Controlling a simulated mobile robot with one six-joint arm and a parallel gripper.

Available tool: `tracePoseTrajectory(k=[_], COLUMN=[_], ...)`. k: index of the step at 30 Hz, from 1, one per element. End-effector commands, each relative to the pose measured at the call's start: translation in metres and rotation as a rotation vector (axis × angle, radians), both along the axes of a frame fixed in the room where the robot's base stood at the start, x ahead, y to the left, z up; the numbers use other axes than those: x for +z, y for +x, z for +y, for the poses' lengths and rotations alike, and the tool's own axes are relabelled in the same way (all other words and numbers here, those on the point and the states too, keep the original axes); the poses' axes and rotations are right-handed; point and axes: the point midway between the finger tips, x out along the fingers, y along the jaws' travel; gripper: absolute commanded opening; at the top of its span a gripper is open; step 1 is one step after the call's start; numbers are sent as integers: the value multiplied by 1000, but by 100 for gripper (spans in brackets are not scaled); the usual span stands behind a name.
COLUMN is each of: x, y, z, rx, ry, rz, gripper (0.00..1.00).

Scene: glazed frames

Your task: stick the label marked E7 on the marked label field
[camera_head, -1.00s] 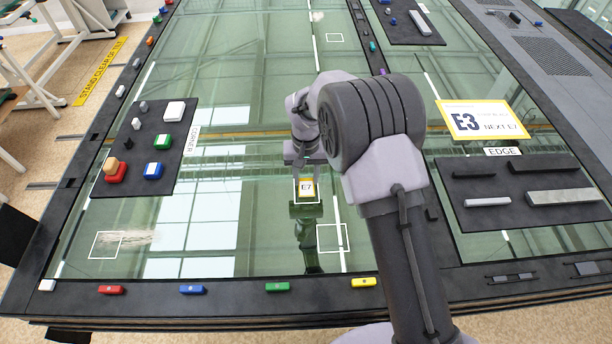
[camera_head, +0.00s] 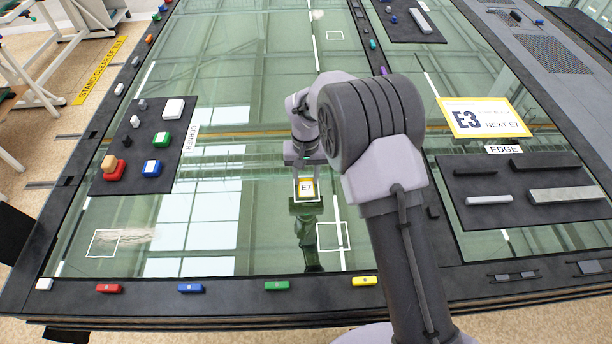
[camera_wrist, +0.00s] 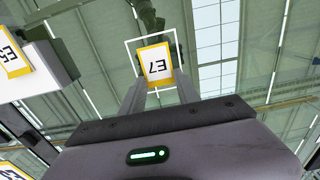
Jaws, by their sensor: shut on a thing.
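The E7 label (camera_head: 306,186) is white with a yellow border and shows between the fingertips of my gripper (camera_head: 305,177). In the wrist view, the fingers of my gripper (camera_wrist: 160,85) are shut on the E7 label (camera_wrist: 157,62). A white outlined field (camera_wrist: 127,58) on the glass surrounds the label in that view, with more bare room on its left side. The same field outline (camera_head: 321,203) shows around the label in the head view. I cannot tell whether the label touches the glass.
The glass table (camera_head: 215,215) is reflective. A dark mat with blocks (camera_head: 125,165) lies left.

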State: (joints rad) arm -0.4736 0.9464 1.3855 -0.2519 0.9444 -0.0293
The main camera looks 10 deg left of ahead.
Motion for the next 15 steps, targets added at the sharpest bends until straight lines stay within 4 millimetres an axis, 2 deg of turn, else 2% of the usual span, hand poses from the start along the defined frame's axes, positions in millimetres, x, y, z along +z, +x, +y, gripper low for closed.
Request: tracePoseTrajectory(k=[6,7,10,11,15], x=[0,0,0,0,0], y=[0,0,0,0,0], z=[0,0,0,0,0], rx=[0,0,0,0,0], ry=[0,0,0,0,0], rz=[0,0,0,0,0], gripper=[12,40,60,64,64])
